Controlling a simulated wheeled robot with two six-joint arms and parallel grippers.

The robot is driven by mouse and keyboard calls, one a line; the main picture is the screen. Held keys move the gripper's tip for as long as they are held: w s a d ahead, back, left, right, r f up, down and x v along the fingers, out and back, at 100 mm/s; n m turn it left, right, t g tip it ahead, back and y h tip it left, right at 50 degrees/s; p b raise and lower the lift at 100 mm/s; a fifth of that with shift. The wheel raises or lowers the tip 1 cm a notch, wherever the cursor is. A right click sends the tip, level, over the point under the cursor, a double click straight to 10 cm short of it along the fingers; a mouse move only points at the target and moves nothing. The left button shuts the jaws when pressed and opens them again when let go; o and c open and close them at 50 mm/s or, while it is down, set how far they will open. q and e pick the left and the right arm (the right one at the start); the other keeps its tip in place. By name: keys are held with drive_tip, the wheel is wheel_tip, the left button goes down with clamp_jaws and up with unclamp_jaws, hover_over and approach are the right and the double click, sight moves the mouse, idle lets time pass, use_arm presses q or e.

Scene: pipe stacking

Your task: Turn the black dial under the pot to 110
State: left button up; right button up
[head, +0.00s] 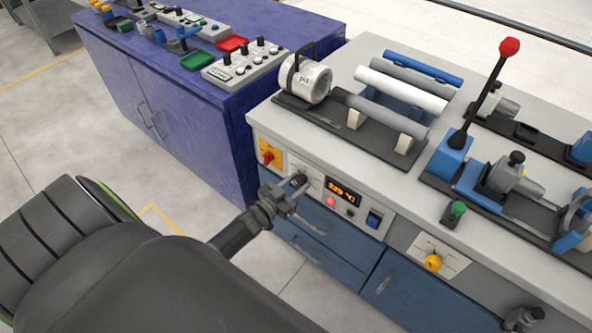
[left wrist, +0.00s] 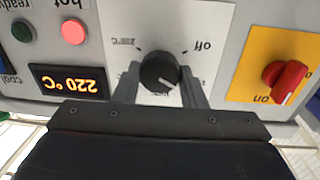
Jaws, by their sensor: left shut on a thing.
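My left gripper (head: 292,187) reaches the panel below the white pot (head: 305,80). In the left wrist view its two fingers (left wrist: 160,85) stand on either side of the dial, shut on it. A dark part at the lower right (head: 525,318) looks like my right gripper; its jaws are unclear.
Beside the dial are a lit orange temperature display (head: 343,191), a red light (head: 330,201) and a red switch on a yellow plate (left wrist: 286,76). A blue cabinet (head: 190,90) stands at left. Pipes (head: 400,88) lie on the bench top.

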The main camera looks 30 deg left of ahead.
use_arm(q)
drive_tip(key=o, duration=1)
drive_tip(key=s+a, duration=0.1)
drive_tip(key=s, duration=0.4)
drive_tip(key=s+a, duration=0.1)
drive_tip(key=s, duration=1.1)
drive_tip(key=shift+s+a+b, duration=0.1)
drive_tip(key=shift+a+b, duration=0.25)
drive_tip(key=shift+a, duration=0.05)
